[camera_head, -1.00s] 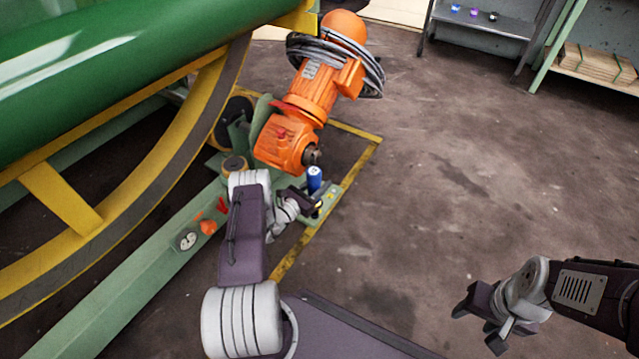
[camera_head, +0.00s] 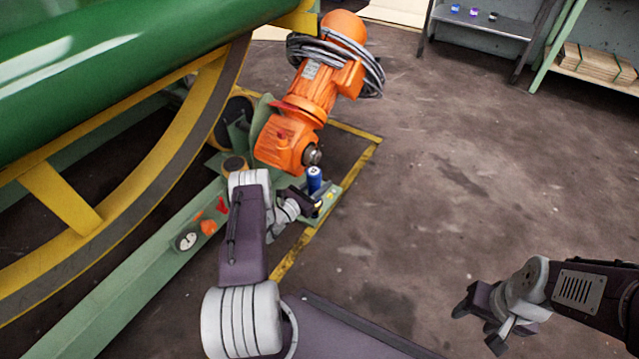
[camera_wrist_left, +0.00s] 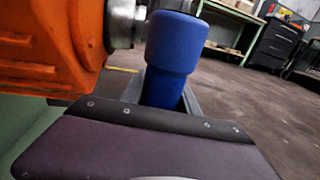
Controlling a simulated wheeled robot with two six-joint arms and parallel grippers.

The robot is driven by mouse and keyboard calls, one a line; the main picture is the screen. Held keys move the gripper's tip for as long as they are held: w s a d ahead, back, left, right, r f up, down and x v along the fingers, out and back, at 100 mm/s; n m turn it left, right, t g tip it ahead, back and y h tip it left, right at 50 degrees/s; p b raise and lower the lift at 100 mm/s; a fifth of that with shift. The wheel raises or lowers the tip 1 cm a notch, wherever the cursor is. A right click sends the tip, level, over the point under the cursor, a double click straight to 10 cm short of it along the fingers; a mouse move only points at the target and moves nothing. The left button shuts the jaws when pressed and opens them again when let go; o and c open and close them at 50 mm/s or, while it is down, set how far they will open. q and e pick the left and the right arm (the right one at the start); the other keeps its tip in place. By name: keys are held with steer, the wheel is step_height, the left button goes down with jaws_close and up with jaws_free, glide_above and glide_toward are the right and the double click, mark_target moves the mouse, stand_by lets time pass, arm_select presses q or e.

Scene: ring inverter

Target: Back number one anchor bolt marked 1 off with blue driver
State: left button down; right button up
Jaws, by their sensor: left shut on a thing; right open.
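The blue driver (camera_head: 314,179) stands upright over the green base plate (camera_head: 331,196) below the orange motor unit. My left gripper (camera_head: 312,201) is shut on it. In the left wrist view the blue driver (camera_wrist_left: 168,60) rises between the jaws, close beside the orange housing and its metal shaft end. The anchor bolt and its mark are not visible; the driver and gripper cover that spot. My right gripper (camera_head: 480,322) is open and empty over the floor at the lower right.
The orange motor (camera_head: 311,98) with coiled grey cable stands right behind the driver. The green drum (camera_head: 120,50) and yellow ring (camera_head: 150,180) fill the left. A gauge (camera_head: 186,240) sits on the green beam. A shelf (camera_head: 480,22) stands far back. The floor on the right is clear.

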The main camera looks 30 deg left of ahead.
mark_target(314, 174)
stand_by(0.6)
arm_select(q)
steer(key=shift+r+p, duration=2.45)
steer(key=shift+r, duration=0.1)
